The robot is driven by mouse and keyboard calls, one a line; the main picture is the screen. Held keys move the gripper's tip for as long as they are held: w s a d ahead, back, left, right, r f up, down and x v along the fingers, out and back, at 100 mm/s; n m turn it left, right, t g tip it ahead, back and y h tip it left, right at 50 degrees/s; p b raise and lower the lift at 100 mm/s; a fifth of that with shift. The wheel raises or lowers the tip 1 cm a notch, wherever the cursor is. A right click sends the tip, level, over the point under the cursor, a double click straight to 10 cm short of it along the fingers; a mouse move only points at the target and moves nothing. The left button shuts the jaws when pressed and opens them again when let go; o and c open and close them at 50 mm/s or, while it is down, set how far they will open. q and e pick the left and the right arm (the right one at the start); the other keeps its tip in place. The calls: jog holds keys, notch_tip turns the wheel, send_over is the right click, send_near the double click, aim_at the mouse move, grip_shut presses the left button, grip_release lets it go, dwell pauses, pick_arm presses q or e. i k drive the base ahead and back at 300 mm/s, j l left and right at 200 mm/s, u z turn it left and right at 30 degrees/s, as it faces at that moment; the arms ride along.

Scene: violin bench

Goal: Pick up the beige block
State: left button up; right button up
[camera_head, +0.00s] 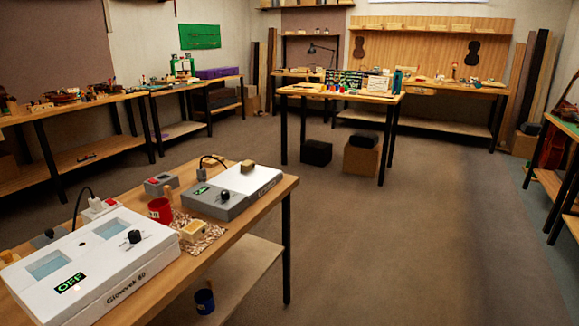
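A small pale beige block (193,230) with a yellowish top lies on a patterned brown-and-white cloth (208,240) on the near wooden table. It sits between the white heating unit (85,262) and the grey-and-white unit (232,190). A darker tan block (247,166) rests on the white top of the grey-and-white unit. Neither of my grippers shows in the head view, and nothing is touching the blocks.
A red cup (160,210) stands just left of the beige block. A grey box (160,185) and a white socket strip (98,208) are behind. The floor to the right is clear.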

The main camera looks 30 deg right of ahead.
aim_at(247, 165)
jog(key=z, duration=0.75)
jog(key=u, duration=0.4)
jog(key=i+l+u, duration=0.1)
jog(key=u, duration=0.3)
jog(key=l+u, duration=0.2)
jog(key=u, duration=0.25)
jog(key=i+l+u, duration=0.1)
jog(key=l+u, duration=0.2)
jog(key=l, duration=0.15)
jog(key=l+u, duration=0.6)
jog(key=l, duration=1.2)
jog(key=k+l+u, duration=0.1)
jog(key=l, duration=0.4)
